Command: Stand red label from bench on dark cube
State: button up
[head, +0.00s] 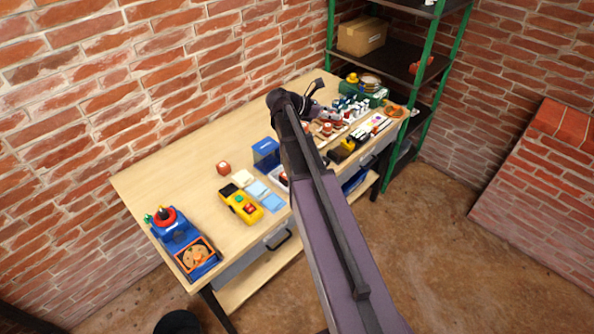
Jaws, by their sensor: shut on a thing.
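My gripper (321,112) is over the far right part of the bench (185,150), at the end of my dark arm. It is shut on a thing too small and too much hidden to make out. I cannot pick out the red label for certain. I cannot tell which thing is the dark cube; a dark block with some yellow (347,145) lies near the bench's front edge, to the right of my arm. My arm hides part of the bench's middle.
A blue toy-like station (183,245) stands at the near left end. A green-post shelf (400,65) stands behind right. The bench's back left is clear.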

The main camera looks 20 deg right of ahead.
jog(key=a+f+n+t+b, duration=0.1)
jog(key=a+f+b, duration=0.8)
jog(key=f+b, duration=0.3)
jog(key=a+f+n+t+b, duration=0.1)
jog(key=a+f+t+b, duration=0.1)
jog(key=a+f+b, duration=0.7)
jog(key=shift+w+f+b, duration=0.35)
jog(key=shift+f+b, duration=1)
jog(key=shift+f, duration=0.45)
jog(key=shift+w, duration=0.1)
